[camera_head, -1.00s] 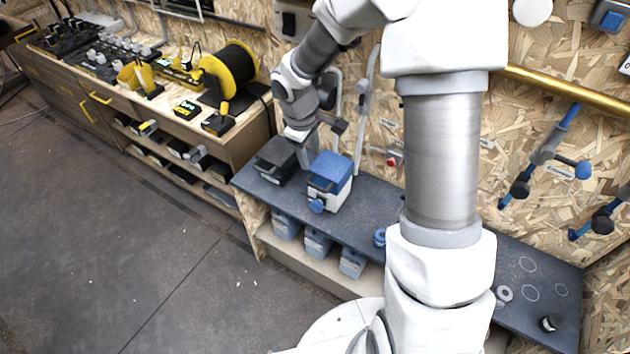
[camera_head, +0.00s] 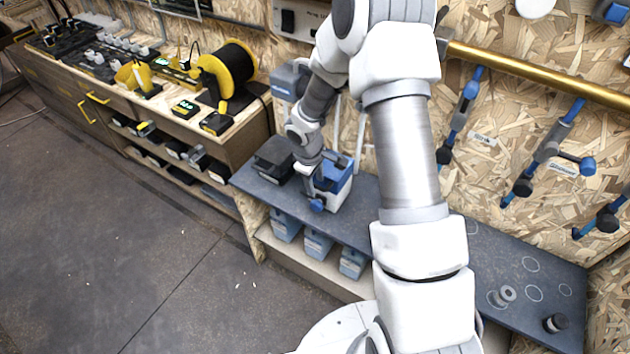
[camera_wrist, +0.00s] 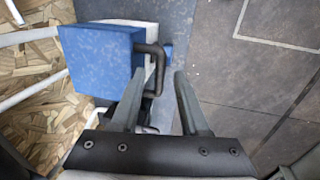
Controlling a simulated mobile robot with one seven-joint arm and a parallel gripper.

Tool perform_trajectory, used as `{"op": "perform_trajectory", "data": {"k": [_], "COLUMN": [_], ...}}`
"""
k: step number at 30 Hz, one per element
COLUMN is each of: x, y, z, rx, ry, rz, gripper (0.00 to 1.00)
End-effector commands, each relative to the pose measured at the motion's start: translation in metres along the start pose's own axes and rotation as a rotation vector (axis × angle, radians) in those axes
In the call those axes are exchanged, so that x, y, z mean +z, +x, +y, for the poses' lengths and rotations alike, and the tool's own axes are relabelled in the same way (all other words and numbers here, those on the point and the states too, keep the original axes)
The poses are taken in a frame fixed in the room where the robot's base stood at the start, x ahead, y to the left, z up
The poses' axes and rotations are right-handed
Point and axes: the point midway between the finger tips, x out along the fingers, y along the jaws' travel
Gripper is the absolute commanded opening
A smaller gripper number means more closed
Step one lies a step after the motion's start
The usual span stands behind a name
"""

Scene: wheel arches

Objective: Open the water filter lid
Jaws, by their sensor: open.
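The water filter is a white box (camera_head: 338,199) with a blue lid (camera_head: 343,177) on the dark bench. My arm hides part of it in the head view. The lid looks closed. In the wrist view the blue lid (camera_wrist: 100,60) fills the upper left, with a dark bent handle (camera_wrist: 154,68) at its right edge. My gripper (camera_wrist: 159,78) is open and empty, its fingertips near the handle's lower end. I cannot tell whether they touch it. In the head view my gripper (camera_head: 312,182) is at the front left of the filter, above a blue knob (camera_head: 317,205).
A dark box (camera_head: 274,160) stands close left of the filter. Blue-topped containers (camera_head: 318,243) sit on the shelf below. Pale pipes (camera_head: 361,130) run up the wall behind. The bench (camera_head: 480,250) is mostly clear to the right, and the floor in front is open.

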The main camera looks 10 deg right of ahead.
Motion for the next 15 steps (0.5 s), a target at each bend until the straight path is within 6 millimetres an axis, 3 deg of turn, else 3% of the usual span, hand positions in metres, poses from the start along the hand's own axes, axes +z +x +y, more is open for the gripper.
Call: {"op": "perform_trajectory", "data": {"k": [3,10,15], "x": [-0.0001,-0.0001,-0.0001], "y": [-0.0002,-0.0003,-0.0004], "z": [-0.0001,-0.0002,-0.0001], "rx": [0.0,0.0,0.0], "ry": [0.0,0.0,0.0], "rz": [0.0,0.0,0.0], "gripper": [0.41,0.0,0.0]}}
